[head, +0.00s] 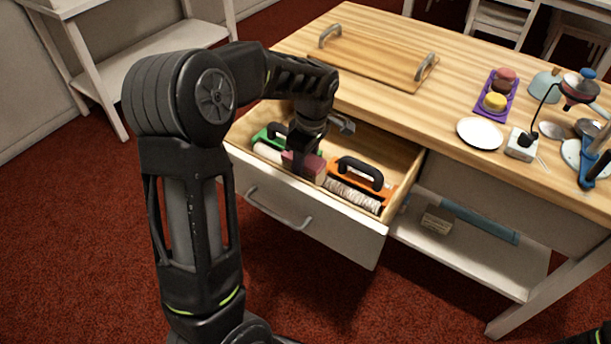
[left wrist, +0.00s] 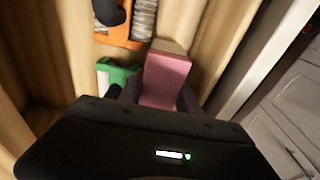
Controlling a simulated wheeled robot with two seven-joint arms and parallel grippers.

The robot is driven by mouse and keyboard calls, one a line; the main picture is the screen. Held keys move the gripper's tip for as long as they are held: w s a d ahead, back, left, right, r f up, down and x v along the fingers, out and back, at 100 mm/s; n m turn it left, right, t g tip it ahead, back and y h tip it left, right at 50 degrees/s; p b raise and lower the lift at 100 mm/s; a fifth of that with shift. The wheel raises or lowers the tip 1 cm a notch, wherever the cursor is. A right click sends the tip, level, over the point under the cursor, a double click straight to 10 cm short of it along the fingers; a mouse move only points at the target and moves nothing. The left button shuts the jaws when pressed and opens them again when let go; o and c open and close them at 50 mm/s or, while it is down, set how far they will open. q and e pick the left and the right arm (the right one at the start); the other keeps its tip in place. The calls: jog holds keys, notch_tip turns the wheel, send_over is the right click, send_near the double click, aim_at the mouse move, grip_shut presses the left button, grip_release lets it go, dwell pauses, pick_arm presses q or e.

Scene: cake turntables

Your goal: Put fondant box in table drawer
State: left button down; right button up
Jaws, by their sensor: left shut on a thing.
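The fondant box (head: 306,166) is a small pinkish box low in the open table drawer (head: 300,219), between a green-handled tool and an orange-handled tool. It also shows in the left wrist view (left wrist: 165,80), pink with a tan end. My left gripper (head: 304,155) is shut on the box from above, inside the drawer's outline. Whether the box touches the drawer floor cannot be told. The drawer is pulled out from the table, with a bar handle on its front. My right gripper is not in view; only a dark bit of robot shows at the bottom right corner.
A tan box (head: 437,220) lies on the lower shelf.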

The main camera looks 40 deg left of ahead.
aim_at(305, 176)
pick_arm(q)
jog(key=shift+f+b, duration=0.35)
jog(key=shift+f, duration=2.15)
jog(key=shift+f, duration=0.1)
jog(key=c, duration=0.8)
grip_release()
jog(key=r, duration=0.4)
jog(key=d+r+p, duration=0.1)
jog(key=r, duration=0.7)
jog(key=shift+d+r+p, duration=0.1)
jog(key=shift+d+p, duration=0.1)
jog(key=shift+p, duration=0.1)
